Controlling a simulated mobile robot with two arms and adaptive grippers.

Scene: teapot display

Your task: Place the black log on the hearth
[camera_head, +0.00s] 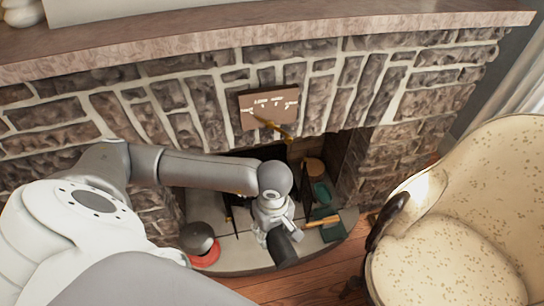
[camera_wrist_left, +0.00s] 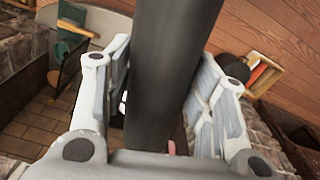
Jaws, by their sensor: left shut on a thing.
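The black log (camera_head: 283,250) is a dark, smooth cylinder. It also shows in the left wrist view (camera_wrist_left: 168,60), running up the middle between the fingers. My left gripper (camera_head: 277,226) is shut on it and holds it over the front part of the hearth. In the left wrist view the fingers (camera_wrist_left: 165,85) lie on both sides of the log. The hearth (camera_head: 241,259) is a pale, curved slab in front of the fireplace opening. I cannot tell how high the log is above it, and my arm hides part of the hearth. My right gripper is out of view.
A dark round pot (camera_head: 197,238) and a red disc (camera_head: 206,257) are at the hearth's left. Green objects (camera_head: 323,192) and a wooden-handled piece (camera_head: 323,221) lie at its right. A speckled armchair (camera_head: 440,255) stands at the right. Wooden floor (camera_head: 310,285) lies in front.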

